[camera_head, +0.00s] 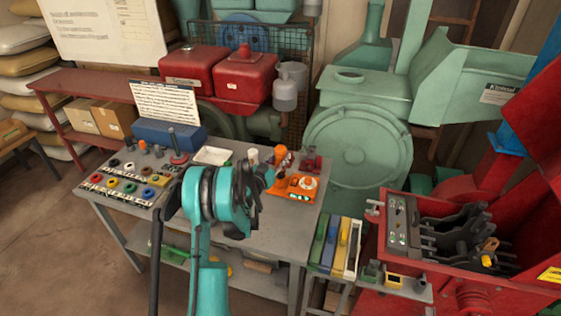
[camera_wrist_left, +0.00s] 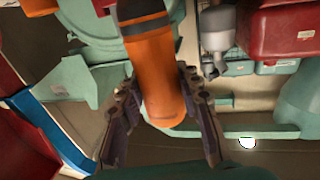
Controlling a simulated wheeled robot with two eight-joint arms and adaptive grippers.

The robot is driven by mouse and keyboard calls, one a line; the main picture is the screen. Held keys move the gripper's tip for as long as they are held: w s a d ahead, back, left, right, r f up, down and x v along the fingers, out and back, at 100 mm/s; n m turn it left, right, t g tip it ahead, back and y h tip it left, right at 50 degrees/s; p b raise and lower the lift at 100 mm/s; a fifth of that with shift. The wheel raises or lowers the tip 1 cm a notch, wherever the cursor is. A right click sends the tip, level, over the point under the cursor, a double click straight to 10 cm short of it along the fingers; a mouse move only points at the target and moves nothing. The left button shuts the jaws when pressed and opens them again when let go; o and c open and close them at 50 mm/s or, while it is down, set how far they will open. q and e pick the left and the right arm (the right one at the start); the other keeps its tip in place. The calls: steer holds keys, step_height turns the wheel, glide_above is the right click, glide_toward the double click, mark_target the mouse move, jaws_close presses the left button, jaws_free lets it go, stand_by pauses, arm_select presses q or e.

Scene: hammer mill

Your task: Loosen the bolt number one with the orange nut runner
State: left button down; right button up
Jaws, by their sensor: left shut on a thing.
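The orange nut runner (camera_wrist_left: 155,75) fills the middle of the left wrist view as an orange cylinder with a dark band. My left gripper (camera_wrist_left: 161,135) is shut on it, one finger on each side. In the head view, my left gripper (camera_head: 258,178) is over the workbench, its fingers largely hidden by my own wrist. Orange parts of the nut runner (camera_head: 282,156) show just beyond it. The opened red mill housing (camera_head: 530,285) is at the right, with dark hammers and a yellow-orange piece inside. I cannot make out which bolt is number one. My right gripper is not in view.
The grey workbench (camera_head: 262,236) carries an orange mat (camera_head: 292,188), a tray of coloured knobs (camera_head: 135,178) and a blue box (camera_head: 168,137). A stand with coloured binders (camera_head: 335,250) is between bench and mill. A large green drum (camera_head: 355,150) is behind.

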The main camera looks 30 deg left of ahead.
mark_target(278, 151)
arm_select(q)
steer(key=shift+r+p, duration=0.35)
steer(key=shift+r, duration=0.45)
step_height(278, 151, up, 3)
steer(key=shift+d+f+p, duration=0.1)
steer(key=shift+p, duration=0.65)
steer(key=s+d+r+p, duration=0.1)
steer(key=d+r, duration=0.2)
steer(key=d, duration=0.2)
steer(key=s+d+r+p, duration=0.1)
steer(key=d+r+p, duration=0.1)
steer(key=d, duration=0.4)
steer(key=shift+s+r+p, duration=0.25)
steer(key=shift+r+p, duration=0.05)
steer(key=shift+r, duration=0.45)
steer(key=shift+d, duration=0.1)
